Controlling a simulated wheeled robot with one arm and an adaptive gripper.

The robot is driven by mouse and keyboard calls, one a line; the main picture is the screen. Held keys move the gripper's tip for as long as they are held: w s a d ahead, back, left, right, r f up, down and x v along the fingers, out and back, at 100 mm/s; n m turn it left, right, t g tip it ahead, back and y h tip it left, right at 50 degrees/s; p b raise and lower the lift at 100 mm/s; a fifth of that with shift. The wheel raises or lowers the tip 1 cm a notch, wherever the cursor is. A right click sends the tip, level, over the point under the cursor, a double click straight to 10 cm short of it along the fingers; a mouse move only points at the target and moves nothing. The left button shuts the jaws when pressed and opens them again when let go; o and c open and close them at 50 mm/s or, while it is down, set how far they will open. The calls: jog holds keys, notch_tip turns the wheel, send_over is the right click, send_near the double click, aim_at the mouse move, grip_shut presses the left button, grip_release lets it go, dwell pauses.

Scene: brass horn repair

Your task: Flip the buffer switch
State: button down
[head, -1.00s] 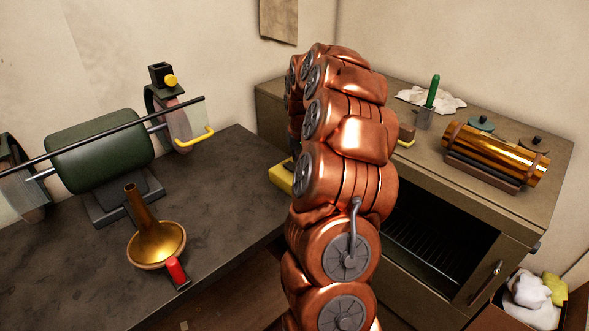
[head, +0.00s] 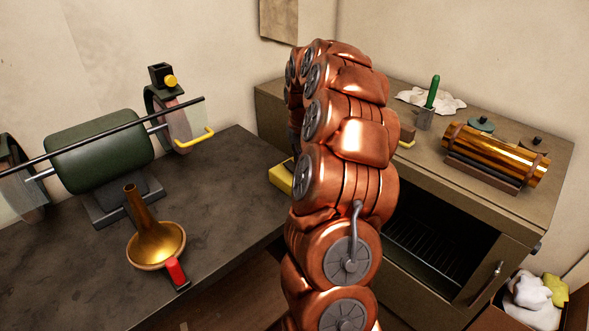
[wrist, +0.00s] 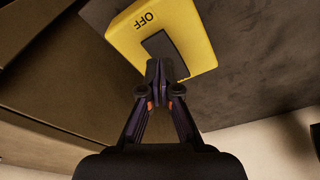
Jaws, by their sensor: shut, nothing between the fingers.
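The buffer switch is a yellow box (wrist: 183,20) with a dark rocker (wrist: 168,50) and the word OFF on its face, seen upside down in the wrist view. In the head view the yellow box (head: 281,178) sits at the right edge of the dark bench, partly covered by my arm. My gripper (wrist: 160,66) is shut and empty. Its fingertips overlap the lower end of the rocker in the wrist view; I cannot tell whether they touch it. My arm hides the gripper's tips in the head view. The green buffer (head: 98,150) stands on the bench, with wheels at both ends.
A brass horn bell (head: 155,244) stands on the bench beside a small red-handled item (head: 176,271). Right of my arm is a brown cabinet (head: 545,205) with an open compartment; a brass cylinder (head: 490,152) and a green-handled tool (head: 432,92) are on top. A box of rags (head: 530,289) is at lower right.

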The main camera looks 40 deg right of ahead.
jog(key=shift+r, duration=2.25)
jog(key=shift+a, duration=0.25)
jog(key=s+a+r+n, duration=0.1)
jog(key=s+a, duration=0.2)
jog(key=a, duration=0.6)
jog(key=s+a+r+n+g+y, duration=0.1)
jog(key=s+a+n, duration=0.15)
jog(key=a, duration=0.55)
jog(key=s+a+r+n, duration=0.1)
jog(key=s+a+r, duration=0.15)
jog(key=a, duration=0.65)
jog(key=s+a+f, duration=0.1)
jog(key=s+a, duration=0.2)
jog(key=s, duration=0.4)
jog(key=s+a+f+n+g, duration=0.1)
jog(key=s+a+f, duration=0.1)
jog(key=s+a, duration=0.2)
jog(key=s+a+f+g, duration=0.1)
jog(key=s+a, duration=0.3)
jog(key=s, duration=0.7)
jog(key=shift+f+n, duration=0.35)
jog(key=shift+f, duration=0.35)
